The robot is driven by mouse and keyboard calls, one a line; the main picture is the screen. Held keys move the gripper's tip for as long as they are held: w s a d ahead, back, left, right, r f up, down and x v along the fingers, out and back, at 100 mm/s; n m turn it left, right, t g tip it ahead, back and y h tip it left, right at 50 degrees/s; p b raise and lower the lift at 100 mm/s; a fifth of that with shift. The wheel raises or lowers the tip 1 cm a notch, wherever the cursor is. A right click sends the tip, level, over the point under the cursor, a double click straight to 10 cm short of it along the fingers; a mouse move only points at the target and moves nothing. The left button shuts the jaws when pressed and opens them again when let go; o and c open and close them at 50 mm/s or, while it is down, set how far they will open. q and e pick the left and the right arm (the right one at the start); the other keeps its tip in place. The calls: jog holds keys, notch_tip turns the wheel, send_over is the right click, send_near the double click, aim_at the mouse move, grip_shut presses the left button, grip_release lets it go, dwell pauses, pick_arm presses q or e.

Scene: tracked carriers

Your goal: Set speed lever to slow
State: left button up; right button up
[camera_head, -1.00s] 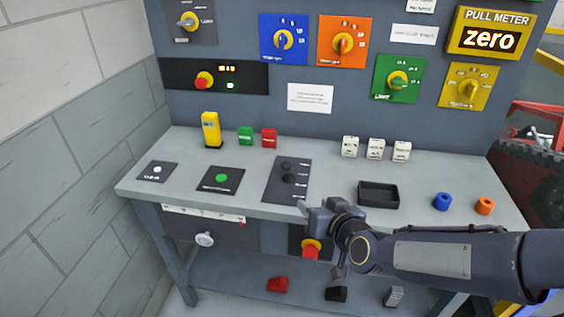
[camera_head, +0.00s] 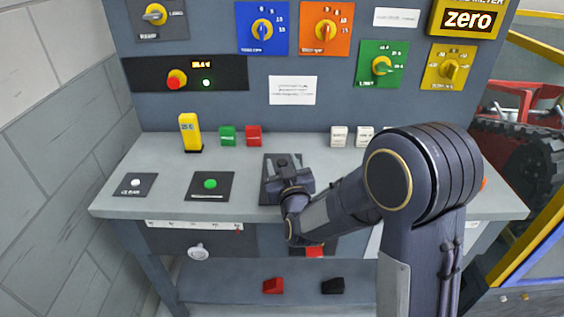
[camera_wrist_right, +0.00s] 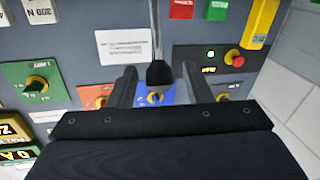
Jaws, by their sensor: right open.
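The speed lever plate (camera_head: 268,192) is a dark panel on the bench top, mostly covered by my right gripper in the head view. In the right wrist view a thin rod with a black knob (camera_wrist_right: 158,73), which looks like the lever, stands between the two fingers. My right gripper (camera_head: 284,169) is open over the plate, one finger on each side of the knob, with gaps showing on both sides. The lever's position against its labels is hidden. My left gripper is not in view.
A green button panel (camera_head: 211,186) and a white button panel (camera_head: 135,184) lie left of the plate. A yellow block (camera_head: 190,132), a green block (camera_head: 228,136) and a red block (camera_head: 254,136) stand behind. My right arm covers the bench's right side.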

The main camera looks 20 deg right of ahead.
jog(key=shift+w, duration=0.3)
grip_shut()
